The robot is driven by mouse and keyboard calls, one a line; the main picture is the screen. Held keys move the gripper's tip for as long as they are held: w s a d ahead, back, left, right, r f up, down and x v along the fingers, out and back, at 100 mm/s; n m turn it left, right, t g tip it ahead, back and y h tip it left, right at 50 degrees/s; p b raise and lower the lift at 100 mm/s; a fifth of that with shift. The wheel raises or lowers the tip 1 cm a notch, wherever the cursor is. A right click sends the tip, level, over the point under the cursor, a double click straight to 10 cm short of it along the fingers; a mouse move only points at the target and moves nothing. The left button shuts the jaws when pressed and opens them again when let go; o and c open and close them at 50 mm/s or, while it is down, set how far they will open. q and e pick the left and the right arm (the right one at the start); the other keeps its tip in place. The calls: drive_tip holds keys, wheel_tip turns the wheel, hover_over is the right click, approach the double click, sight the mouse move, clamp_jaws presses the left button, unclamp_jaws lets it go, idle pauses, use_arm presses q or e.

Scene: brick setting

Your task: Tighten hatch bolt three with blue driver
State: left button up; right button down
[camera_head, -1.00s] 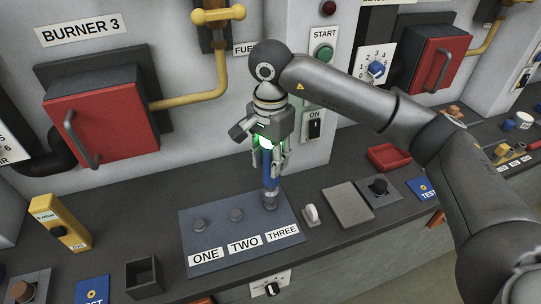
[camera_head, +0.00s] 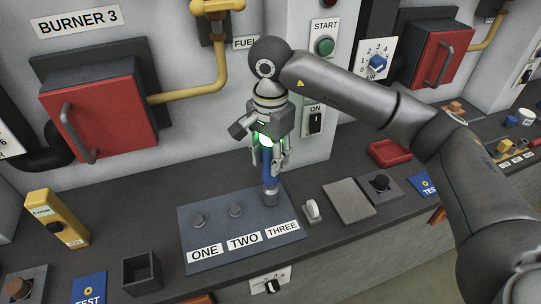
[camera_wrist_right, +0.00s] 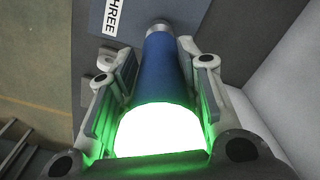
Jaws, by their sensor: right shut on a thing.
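The blue driver (camera_head: 268,170) stands upright in my right gripper (camera_head: 268,156). Its lower end is at bolt three on the hatch plate (camera_head: 215,258), just behind the label THREE; the bolt itself is hidden under the driver's grey tip (camera_head: 270,197). In the right wrist view, the fingers close around the blue driver (camera_wrist_right: 165,75), and its grey end (camera_wrist_right: 158,30) meets the plate near the THREE label. Bolt one (camera_head: 198,221) and bolt two (camera_head: 236,211) stand bare behind their labels. My left gripper is not in view.
Left of the plate are an open dark box (camera_head: 142,272) and a yellow meter (camera_head: 57,219). The wall panel rises close behind.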

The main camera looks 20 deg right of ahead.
sight(271, 142)
drive_tip(key=shift+r, duration=0.1)
idle(0.7)
drive_tip(key=shift+f+b, duration=1.4)
drive_tip(key=shift+b, duration=0.3)
idle(1.2)
drive_tip(key=shift+r+p, duration=0.4)
drive_tip(key=shift+r, duration=0.35)
wheel_tip(271, 142, up, 6)
drive_tip(key=p, duration=0.2)
drive_tip(key=shift+f+p, duration=0.2)
drive_tip(key=shift+p, duration=0.15)
drive_tip(key=shift+s+f, duration=0.1)
